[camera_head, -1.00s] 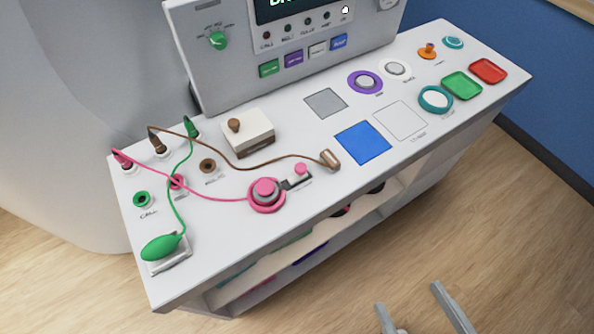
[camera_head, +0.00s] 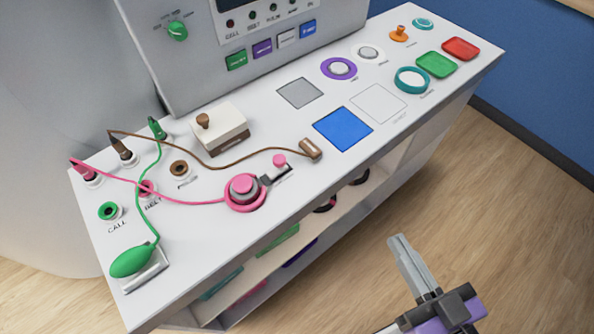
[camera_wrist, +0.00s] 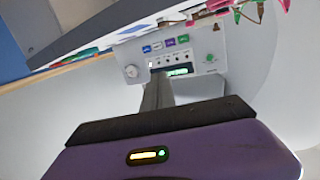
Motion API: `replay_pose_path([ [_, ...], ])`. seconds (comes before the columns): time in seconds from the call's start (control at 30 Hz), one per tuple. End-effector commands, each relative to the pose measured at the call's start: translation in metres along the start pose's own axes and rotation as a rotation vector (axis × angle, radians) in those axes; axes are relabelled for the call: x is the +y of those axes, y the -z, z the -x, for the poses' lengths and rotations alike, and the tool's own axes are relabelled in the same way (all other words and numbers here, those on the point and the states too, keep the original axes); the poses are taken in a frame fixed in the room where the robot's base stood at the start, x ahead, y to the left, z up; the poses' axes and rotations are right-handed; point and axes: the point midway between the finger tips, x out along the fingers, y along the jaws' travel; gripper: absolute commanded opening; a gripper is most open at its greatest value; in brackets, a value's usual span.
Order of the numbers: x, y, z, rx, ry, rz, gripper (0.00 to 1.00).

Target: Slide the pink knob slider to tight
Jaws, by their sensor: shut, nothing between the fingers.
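The pink knob slider (camera_head: 279,160) is a small pink knob on a short dark track on the white counter. It stands at the upper right part of its track, just right of a large round pink button piece (camera_head: 243,188). The label by the track is too small to read. My gripper (camera_head: 398,240) is in front of the counter, over the floor, to the lower right of the slider and well apart from it. Its fingers are together and empty. In the wrist view the shut fingers (camera_wrist: 158,92) point toward the console panel.
The white counter (camera_head: 215,185) has a front edge between my gripper and the slider. A brown plug (camera_head: 311,149) on a cord lies just right of the slider. A pink cord runs to the pink button piece. A blue square (camera_head: 343,129) lies farther right. Open shelves are below.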

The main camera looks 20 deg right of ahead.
Motion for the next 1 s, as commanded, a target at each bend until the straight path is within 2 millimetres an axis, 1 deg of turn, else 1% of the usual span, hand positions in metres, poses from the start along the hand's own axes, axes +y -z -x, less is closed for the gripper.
replay_pose_path([
  [0.03, 0.007, -0.013, -0.016, 0.026, -0.014, -0.037, 0.0],
  [0.1, 0.016, -0.021, -0.033, 0.047, -0.027, -0.102, 0.0],
  [0.17, 0.023, -0.027, -0.048, 0.062, -0.036, -0.164, 0.0],
  [0.3, 0.037, -0.04, -0.082, 0.088, -0.041, -0.341, 0.0],
  [0.4, 0.045, -0.049, -0.106, 0.099, -0.029, -0.483, 0.0],
  [0.53, 0.05, -0.057, -0.137, 0.103, 0.012, -0.69, 0.0],
  [0.63, 0.049, -0.06, -0.159, 0.091, 0.068, -0.867, 0.0],
  [0.7, 0.044, -0.06, -0.173, 0.069, 0.121, -0.999, 0.0],
  [0.8, 0.034, -0.056, -0.184, 0.021, 0.197, -1.167, 0.0],
  [0.93, 0.017, -0.053, -0.187, -0.063, 0.274, -1.332, 0.0],
  [1.0, 0.008, -0.057, -0.184, -0.112, 0.299, -1.399, 0.0],
])
